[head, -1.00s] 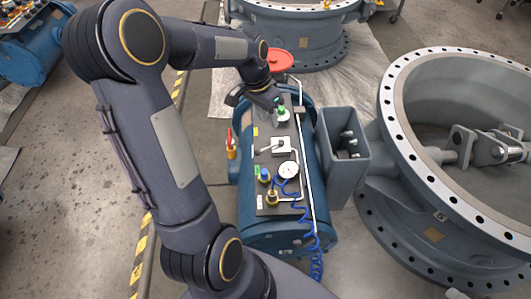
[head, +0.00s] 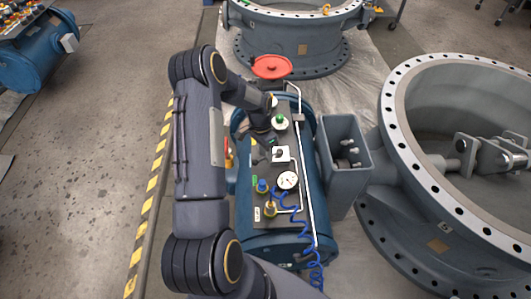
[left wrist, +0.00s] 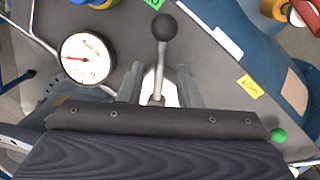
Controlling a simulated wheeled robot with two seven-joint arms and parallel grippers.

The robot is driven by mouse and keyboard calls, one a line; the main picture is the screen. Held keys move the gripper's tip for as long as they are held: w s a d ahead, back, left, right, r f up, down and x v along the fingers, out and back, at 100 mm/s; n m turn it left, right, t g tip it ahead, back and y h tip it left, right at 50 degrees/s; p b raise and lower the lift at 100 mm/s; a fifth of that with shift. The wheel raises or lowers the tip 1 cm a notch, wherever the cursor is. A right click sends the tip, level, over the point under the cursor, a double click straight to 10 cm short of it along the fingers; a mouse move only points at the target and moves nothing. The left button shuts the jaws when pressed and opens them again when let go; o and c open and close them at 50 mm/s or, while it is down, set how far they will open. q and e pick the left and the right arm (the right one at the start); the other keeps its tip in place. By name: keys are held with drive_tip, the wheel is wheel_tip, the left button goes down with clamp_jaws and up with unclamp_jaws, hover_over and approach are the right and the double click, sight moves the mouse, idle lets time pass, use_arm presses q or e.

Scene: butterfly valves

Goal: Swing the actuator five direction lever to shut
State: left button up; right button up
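The direction lever (left wrist: 164,55) has a black ball knob and a metal shaft rising from a white plate, which also shows in the head view (head: 281,154). It is on the dark panel of the blue actuator (head: 310,215). In the left wrist view the two grey fingers of my left gripper (left wrist: 158,82) stand apart, one on each side of the shaft, with gaps. My right gripper is not in view.
A pressure gauge (head: 287,180), blue and yellow knobs and a coiled blue hose (head: 305,228) are close below the plate. A green knob (head: 279,122) and a red handwheel (head: 271,67) are beyond it. A large valve ring (head: 437,208) stands at the right.

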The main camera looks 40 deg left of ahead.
use_arm(q)
drive_tip(key=shift+f, duration=0.25)
clamp_jaws()
drive_tip(key=shift+s, duration=0.1)
